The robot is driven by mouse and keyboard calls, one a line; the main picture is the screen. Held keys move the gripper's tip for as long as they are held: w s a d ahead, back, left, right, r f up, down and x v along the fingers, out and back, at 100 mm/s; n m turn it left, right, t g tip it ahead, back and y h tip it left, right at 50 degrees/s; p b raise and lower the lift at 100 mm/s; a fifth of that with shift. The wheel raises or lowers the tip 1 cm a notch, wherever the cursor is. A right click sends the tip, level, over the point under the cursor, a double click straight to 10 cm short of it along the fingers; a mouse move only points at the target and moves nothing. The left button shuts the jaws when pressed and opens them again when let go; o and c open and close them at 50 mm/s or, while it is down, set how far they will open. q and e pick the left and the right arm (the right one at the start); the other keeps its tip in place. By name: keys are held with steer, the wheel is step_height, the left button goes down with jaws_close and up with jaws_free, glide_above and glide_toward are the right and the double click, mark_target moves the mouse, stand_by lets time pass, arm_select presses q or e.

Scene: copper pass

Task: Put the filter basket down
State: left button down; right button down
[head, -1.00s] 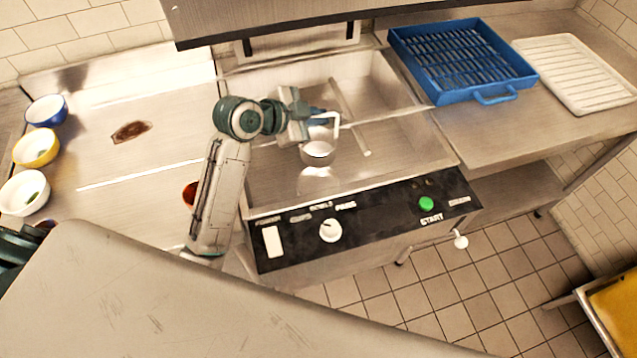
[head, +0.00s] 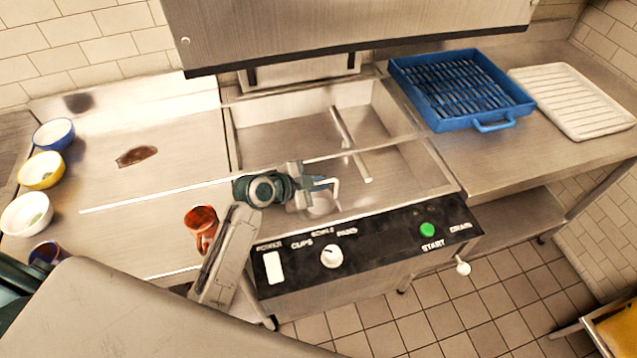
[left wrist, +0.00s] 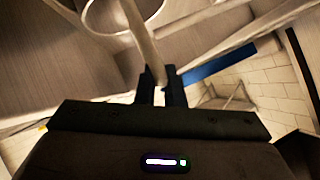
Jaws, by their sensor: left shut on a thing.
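The filter basket (head: 322,208) is a small round metal cup with a pale bent handle. My left gripper (head: 318,184) is shut on its handle and partly covers the cup in the head view. The basket is over the front part of the machine's sunken metal bay, close behind the control panel; I cannot tell whether it touches the metal. In the left wrist view, the handle runs between the two dark fingertips (left wrist: 161,78), and the basket's round rim (left wrist: 122,32) shows at the top, cut off by the frame edge. My right gripper is not in view.
A control panel (head: 385,238) with knob and green button is in front. A brown mug (head: 201,219) stands left of the bay. Several bowls (head: 41,170) line the far left. A blue rack (head: 461,88) and white tray (head: 577,101) are right. A metal hood (head: 350,30) overhangs the back.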

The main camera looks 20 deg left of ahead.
arm_select(q)
steer(key=shift+f, duration=0.45)
steer(key=shift+f, duration=0.15)
steer(key=c, duration=1.5)
jaws_free()
steer(key=shift+c, duration=0.2)
steer(key=shift+s+a+r, duration=0.1)
steer(key=shift+s+r, duration=0.05)
steer(key=shift+r, duration=0.15)
steer(key=p+v, duration=0.2)
steer(key=v, duration=0.5)
steer(key=shift+p, duration=0.4)
